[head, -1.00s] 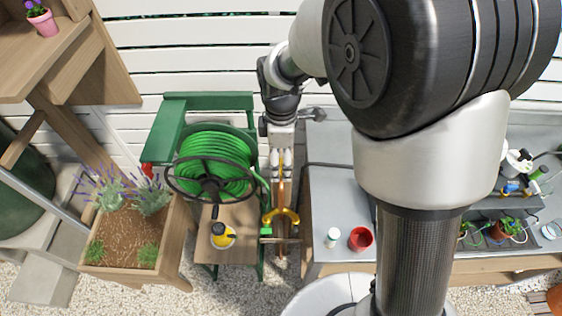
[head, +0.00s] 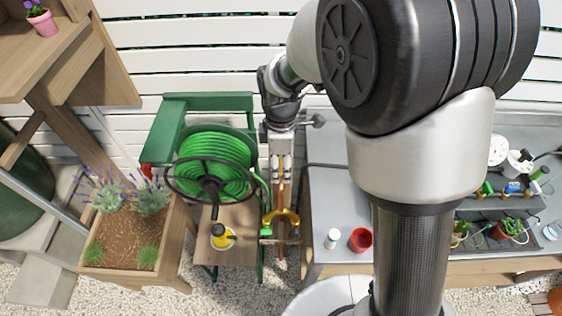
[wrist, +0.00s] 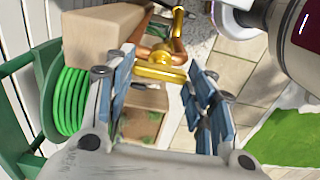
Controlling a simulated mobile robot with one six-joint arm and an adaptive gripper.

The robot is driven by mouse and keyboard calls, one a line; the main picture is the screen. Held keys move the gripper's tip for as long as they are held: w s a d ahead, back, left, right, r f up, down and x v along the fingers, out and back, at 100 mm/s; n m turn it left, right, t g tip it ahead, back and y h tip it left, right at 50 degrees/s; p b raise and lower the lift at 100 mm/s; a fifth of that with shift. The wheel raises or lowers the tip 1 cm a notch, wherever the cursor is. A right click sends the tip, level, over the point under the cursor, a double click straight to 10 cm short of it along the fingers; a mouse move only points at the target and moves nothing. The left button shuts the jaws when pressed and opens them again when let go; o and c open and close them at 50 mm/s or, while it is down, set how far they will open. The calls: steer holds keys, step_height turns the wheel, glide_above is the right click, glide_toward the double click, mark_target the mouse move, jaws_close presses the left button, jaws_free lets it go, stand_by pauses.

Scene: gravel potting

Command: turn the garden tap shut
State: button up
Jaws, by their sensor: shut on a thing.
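The garden tap's yellow brass handle (head: 281,217) is on a copper pipe at the wooden post, between the hose reel and the grey bench. In the wrist view the handle (wrist: 160,66) lies between the blue-padded fingers of my gripper (wrist: 158,72). My gripper is shut on it, with one finger on each side. The tap's brass body and copper pipe (wrist: 178,44) show beyond the fingertips. In the head view my gripper (head: 281,178) reaches down in front of the post, and its fingertip contact is hard to make out.
A green hose reel (head: 214,165) stands close left of the tap, with a yellow-and-black bottle (head: 222,236) on its shelf. A wooden planter (head: 130,255) is further left. The grey bench at right holds a red pot (head: 360,240) and a white jar (head: 332,238).

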steer(key=shift+c, duration=1.3)
steer(key=shift+m, duration=0.3)
steer(key=m+p, duration=0.1)
steer(key=m, duration=0.2)
steer(key=shift+r, duration=0.1)
steer(key=m+p, duration=0.1)
steer(key=m, duration=0.4)
steer(key=shift+p, duration=0.3)
steer(key=m, duration=0.4)
steer(key=shift+m+p, duration=0.3)
steer(key=shift+p, duration=0.1)
steer(key=m, duration=0.4)
steer(key=shift+m+p, duration=0.3)
steer(key=shift+p, duration=0.05)
